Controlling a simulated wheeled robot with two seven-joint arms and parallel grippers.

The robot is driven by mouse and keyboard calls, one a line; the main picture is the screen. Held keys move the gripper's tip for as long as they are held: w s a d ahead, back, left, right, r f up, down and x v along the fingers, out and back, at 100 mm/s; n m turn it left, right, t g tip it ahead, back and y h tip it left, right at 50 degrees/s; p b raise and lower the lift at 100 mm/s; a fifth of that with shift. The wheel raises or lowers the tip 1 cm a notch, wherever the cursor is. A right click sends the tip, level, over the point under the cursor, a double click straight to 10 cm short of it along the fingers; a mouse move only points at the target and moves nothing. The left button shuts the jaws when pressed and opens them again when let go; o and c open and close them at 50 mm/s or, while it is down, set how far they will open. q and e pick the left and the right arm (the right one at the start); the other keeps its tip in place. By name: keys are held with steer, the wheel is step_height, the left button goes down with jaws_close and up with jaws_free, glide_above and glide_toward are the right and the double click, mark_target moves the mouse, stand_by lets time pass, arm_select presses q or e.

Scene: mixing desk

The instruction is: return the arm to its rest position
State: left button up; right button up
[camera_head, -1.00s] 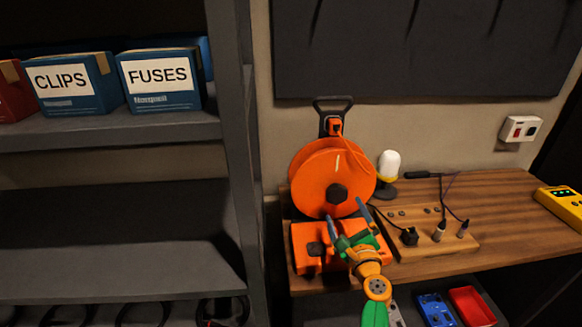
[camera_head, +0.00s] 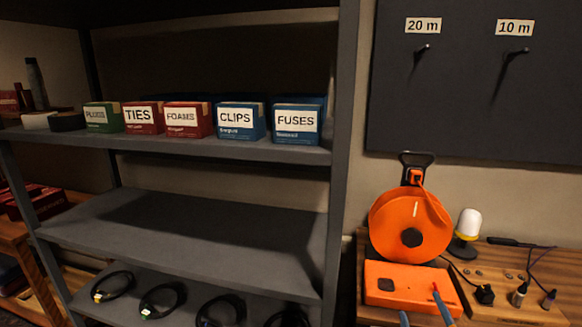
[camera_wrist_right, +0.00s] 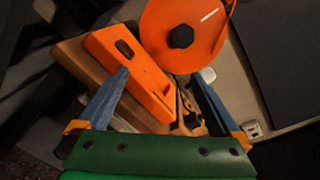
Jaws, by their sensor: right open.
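My right gripper (camera_head: 424,306) shows only its blue fingertips at the bottom right of the head view, in front of the orange base of the cable reel. In the right wrist view the gripper (camera_wrist_right: 165,95) has its two blue fingers spread wide with nothing held between them. The orange cable reel (camera_head: 408,225) stands on the wooden desk, and its reel disc also shows at the top of the right wrist view (camera_wrist_right: 200,18). The rest of the right arm is out of the head view. My left gripper is in neither view.
A grey shelf (camera_head: 190,212) with labelled boxes such as FUSES (camera_head: 297,122) stands left of the desk. Coiled cables lie on its lower board. A white-topped lamp (camera_head: 467,228) and a wooden socket board (camera_head: 500,300) with plugs are right of the reel. A dark panel with hooks hangs above.

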steer(key=s+a+f+n+g+y, duration=0.1)
steer(key=s+a+f+n+g, duration=0.3)
steer(key=f, duration=0.5)
steer(key=s+a+f+n+g+y, duration=0.25)
steer(key=s+f+n, duration=0.25)
steer(key=f+n, duration=0.3)
steer(key=s+a+f+n+g, duration=0.2)
steer(key=s+a+f+n, duration=0.25)
steer(key=f, duration=0.55)
steer(key=s+f+n+g, duration=0.2)
steer(key=s+n, duration=0.3)
steer(key=s, duration=0.4)
steer(key=s+f+n+g, duration=0.2)
steer(key=s+f+n, duration=0.3)
steer(key=s, duration=0.5)
steer(key=s+f+n+g, duration=0.3)
steer(key=s+f+n, duration=0.1)
steer(key=s, duration=0.6)
steer(key=shift+d+f+n, duration=0.25)
steer(key=shift+d+n, duration=0.1)
steer(key=shift+n, duration=0.1)
